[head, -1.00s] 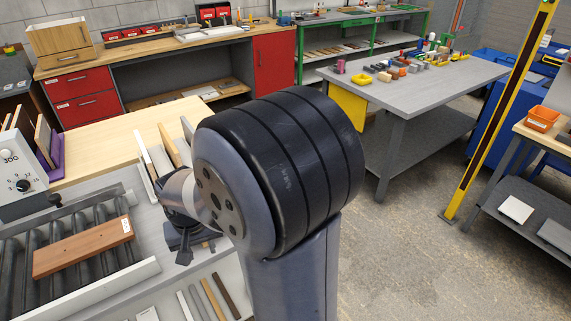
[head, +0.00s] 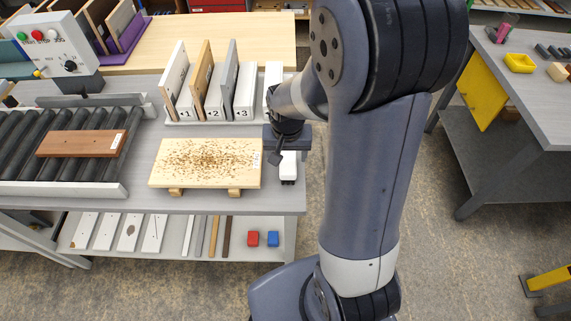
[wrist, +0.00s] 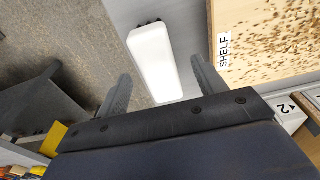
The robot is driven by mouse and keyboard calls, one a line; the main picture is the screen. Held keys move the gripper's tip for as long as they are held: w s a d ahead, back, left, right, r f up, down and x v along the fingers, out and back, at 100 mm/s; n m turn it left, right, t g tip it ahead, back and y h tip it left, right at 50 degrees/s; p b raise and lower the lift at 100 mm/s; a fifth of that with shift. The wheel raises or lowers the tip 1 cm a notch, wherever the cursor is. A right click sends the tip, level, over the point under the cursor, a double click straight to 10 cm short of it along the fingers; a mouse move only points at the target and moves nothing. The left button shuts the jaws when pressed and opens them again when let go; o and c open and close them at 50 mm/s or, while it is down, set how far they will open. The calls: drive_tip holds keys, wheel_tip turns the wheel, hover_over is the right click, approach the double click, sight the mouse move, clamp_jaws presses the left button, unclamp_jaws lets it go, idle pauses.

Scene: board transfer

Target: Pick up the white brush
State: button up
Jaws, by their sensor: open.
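The white brush (head: 288,165) lies on the grey bench near its right edge, just right of the speckled board. In the wrist view the brush (wrist: 155,60) is a long white block with dark bristles at its far end. My gripper (wrist: 160,75) is open, with one finger on each side of the brush's near part in the picture. I cannot tell how far above the brush the fingers are. In the head view my gripper (head: 280,150) is dark, just behind the brush, partly hidden by my arm.
The light board (head: 205,163), covered in brown specks and labelled SHELF, rests on wooden supports beside the brush. A rack (head: 210,121) with upright boards and numbered slots stands behind. A roller conveyor (head: 20,150) holding a brown board (head: 80,143) is at left.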

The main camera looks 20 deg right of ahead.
sight(286, 159)
drive_tip(key=shift+d+f, duration=0.1)
drive_tip(key=shift+d, duration=0.05)
drive_tip(key=shift+w+f+p, duration=0.25)
drive_tip(key=shift+f+p, duration=0.05)
drive_tip(key=shift+f, duration=0.95)
drive_tip(key=shift+w+f+p, duration=0.25)
drive_tip(key=shift+f, duration=0.95)
drive_tip(key=shift+c, duration=0.5)
drive_tip(key=c, duration=1)
drive_tip(key=shift+c, duration=0.2)
drive_tip(key=shift+r, duration=0.1)
wheel_tip(286, 159, up, 10)
drive_tip(key=shift+f+b, duration=0.1)
drive_tip(key=shift+b, duration=0.3)
